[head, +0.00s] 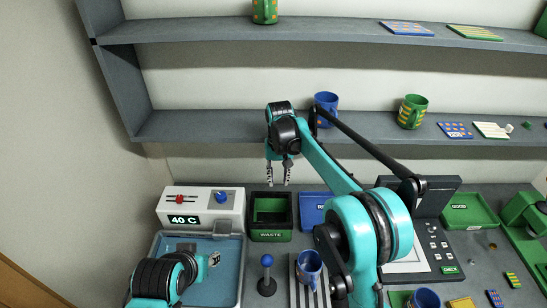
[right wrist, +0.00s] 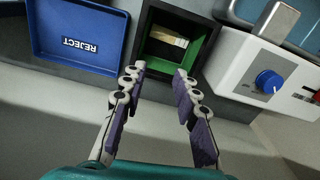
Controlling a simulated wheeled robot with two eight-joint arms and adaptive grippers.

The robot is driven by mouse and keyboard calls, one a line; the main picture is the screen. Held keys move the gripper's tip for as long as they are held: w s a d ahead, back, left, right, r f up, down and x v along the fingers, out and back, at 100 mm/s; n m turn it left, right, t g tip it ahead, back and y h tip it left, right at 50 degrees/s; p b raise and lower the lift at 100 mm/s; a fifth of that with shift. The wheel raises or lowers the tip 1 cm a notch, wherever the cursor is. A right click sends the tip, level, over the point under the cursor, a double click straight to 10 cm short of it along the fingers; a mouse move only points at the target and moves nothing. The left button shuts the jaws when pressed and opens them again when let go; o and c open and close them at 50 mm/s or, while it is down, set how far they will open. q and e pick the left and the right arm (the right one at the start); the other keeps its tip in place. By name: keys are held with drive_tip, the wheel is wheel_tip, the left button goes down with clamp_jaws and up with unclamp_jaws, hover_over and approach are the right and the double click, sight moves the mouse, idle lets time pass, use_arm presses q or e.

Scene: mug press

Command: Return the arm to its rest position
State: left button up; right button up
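My right arm, teal and black, reaches up from the lower middle of the head view. Its right gripper (head: 279,178) hangs above and behind the green-lined waste bin (head: 270,237), below the lower shelf. In the right wrist view the two purple-padded fingers of the gripper (right wrist: 160,72) are spread apart with nothing between them. The bin (right wrist: 205,65) lies just beyond the fingertips and holds a small pale and yellowish piece. My left gripper (head: 212,259) is at the lower left over the blue-grey basin (head: 222,292); its fingers are too small to read.
A white temperature box (head: 177,207) reading 40 C stands left of the bin. A blue reject tray (right wrist: 78,35) is beside the bin. Blue (head: 326,101) and green (head: 411,115) mugs stand on the lower shelf (head: 220,127). Another blue mug (head: 309,263) stands on a striped mat.

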drive_tip(key=s+d+r+t+b, duration=0.25)
drive_tip(key=s+d+b, duration=0.35)
drive_tip(key=s+d, duration=0.6)
drive_tip(key=s+d+f+t+b, duration=0.2)
drive_tip(key=s+f, duration=0.4)
drive_tip(key=s, duration=0.3)
drive_tip(key=s+d+f+m+t+b, duration=0.1)
drive_tip(key=s+d+f+t+b, duration=0.1)
drive_tip(key=s, duration=0.6)
wheel_tip(320, 180, down, 4)
drive_tip(key=shift+s+d+r+t+b, duration=0.1)
drive_tip(key=shift+s+d+t+b, duration=0.4)
drive_tip(key=shift+b, duration=0.45)
drive_tip(key=shift+w, duration=0.1)
